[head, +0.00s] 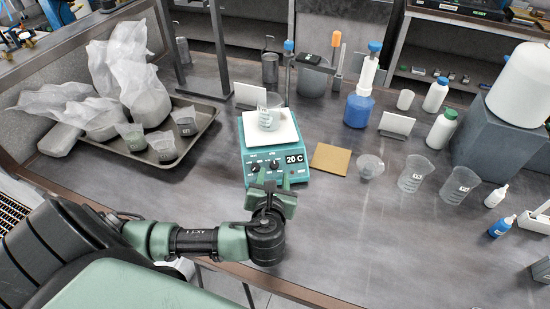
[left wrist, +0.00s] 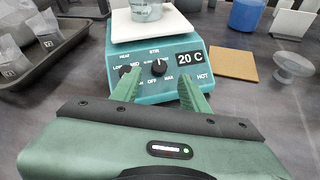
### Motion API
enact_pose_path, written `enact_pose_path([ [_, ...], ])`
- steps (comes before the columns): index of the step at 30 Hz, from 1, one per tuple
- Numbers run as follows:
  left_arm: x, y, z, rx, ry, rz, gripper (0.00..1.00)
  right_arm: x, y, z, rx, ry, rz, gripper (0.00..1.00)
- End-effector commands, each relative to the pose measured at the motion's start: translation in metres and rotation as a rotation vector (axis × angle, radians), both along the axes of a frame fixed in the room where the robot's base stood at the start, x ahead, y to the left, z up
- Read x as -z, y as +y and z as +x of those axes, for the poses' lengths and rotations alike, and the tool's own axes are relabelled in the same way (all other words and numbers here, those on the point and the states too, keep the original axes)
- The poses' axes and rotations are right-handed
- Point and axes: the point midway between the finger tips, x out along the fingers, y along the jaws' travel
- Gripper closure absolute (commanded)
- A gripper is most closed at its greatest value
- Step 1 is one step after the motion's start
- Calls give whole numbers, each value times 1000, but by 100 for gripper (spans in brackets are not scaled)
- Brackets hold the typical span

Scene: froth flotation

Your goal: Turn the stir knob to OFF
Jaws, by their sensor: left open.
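The teal hot plate stirrer (head: 262,150) stands near the middle of the bench, with a beaker (head: 269,111) on its white top plate. Its front panel carries a HEAT knob at left and a black STIR knob (left wrist: 159,68) with OFF, SLOW, MID and MAX marks around it. The STIR knob's white line points roughly upward. The display reads 20 C. My left gripper (left wrist: 160,88) is open in front of the panel, its two green fingers on either side of the STIR knob and apart from it. It also shows in the head view (head: 270,182). My right gripper is not in view.
A dark tray (head: 190,150) with bags and cups lies to the left. A tan square pad (head: 331,159) lies right of the hot plate. Beakers (head: 411,174), bottles and a blue-based dispenser (head: 359,108) stand further right and behind.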

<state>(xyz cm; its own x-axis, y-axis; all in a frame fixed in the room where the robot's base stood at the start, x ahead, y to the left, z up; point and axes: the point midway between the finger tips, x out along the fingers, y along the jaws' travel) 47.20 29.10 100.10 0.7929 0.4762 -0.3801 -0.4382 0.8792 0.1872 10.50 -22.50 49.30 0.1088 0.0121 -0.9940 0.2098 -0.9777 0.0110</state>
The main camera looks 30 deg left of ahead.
Motion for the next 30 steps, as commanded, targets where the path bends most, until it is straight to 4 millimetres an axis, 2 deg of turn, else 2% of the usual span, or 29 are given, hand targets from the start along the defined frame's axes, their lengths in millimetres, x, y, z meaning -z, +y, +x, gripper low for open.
enact_pose_path([
  [10,19,26,42,-3,-1,2,55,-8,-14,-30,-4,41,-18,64],
  [15,24,32,52,-2,0,-2,55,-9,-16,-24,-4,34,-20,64],
  [23,25,32,53,0,-1,-3,55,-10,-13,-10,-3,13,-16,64],
  [28,25,32,53,-1,0,-2,100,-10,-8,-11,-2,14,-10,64],
  [30,25,32,53,-1,0,-2,100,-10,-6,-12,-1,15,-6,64],
])
